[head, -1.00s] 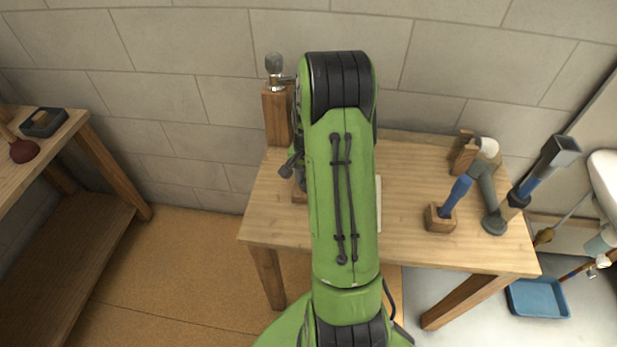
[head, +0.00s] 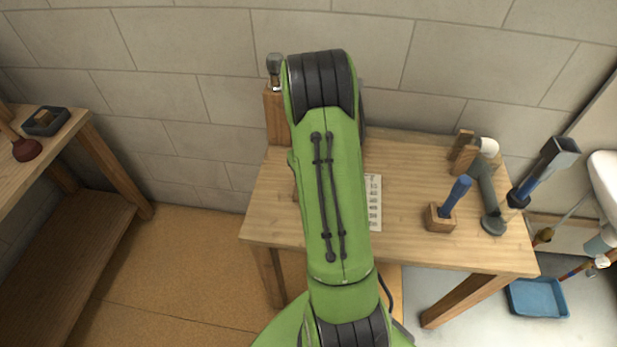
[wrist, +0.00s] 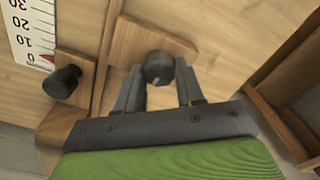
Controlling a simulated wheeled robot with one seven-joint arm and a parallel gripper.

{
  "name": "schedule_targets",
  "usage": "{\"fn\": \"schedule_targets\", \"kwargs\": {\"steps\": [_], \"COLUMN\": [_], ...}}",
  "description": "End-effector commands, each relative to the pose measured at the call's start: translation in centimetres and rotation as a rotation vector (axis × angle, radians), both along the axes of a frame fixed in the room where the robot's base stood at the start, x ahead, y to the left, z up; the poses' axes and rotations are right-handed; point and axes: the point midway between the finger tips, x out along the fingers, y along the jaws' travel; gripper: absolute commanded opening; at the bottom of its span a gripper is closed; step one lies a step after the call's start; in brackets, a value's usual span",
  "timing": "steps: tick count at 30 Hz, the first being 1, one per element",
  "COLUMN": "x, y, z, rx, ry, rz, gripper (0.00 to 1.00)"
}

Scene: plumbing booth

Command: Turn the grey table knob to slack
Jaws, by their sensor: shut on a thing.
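In the wrist view a dark grey round knob (wrist: 159,67) with a pale mark on its face stands between the two fingers of my gripper (wrist: 160,78). The fingers are shut on the knob, one on each side. A second, black knob (wrist: 66,80) sits on a wooden block to the left, apart from my gripper. In the head view my green arm covers the gripper and the grey knob. The wooden table (head: 405,165) shows to the right of the arm.
A white scale (wrist: 32,30) with numbers and a red mark lies beside the black knob. A printed sheet (head: 374,203) lies on the table. A blue cylinder (head: 456,192) in a wooden block and a grey pipe (head: 485,190) stand to the right. A wooden post (head: 277,120) rises at the back left.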

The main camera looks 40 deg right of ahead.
Motion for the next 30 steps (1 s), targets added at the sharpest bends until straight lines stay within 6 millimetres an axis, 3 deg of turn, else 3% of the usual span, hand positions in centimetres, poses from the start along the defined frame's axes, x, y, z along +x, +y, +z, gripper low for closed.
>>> {"fn": "schedule_targets", "kwargs": {"steps": [12,28,29,30], "x": [0.09,0.08,0.08,0.08], "y": [0.02,0.03,0.03,0.03], "z": [0.06,0.06,0.06,0.06], "rx": [-0.001,-0.001,-0.001,-0.001], "ry": [-0.002,-0.003,-0.003,-0.003], "rz": [0.176,0.197,0.197,0.197], "gripper": [0.07,0.07,0.41,0.47]}}
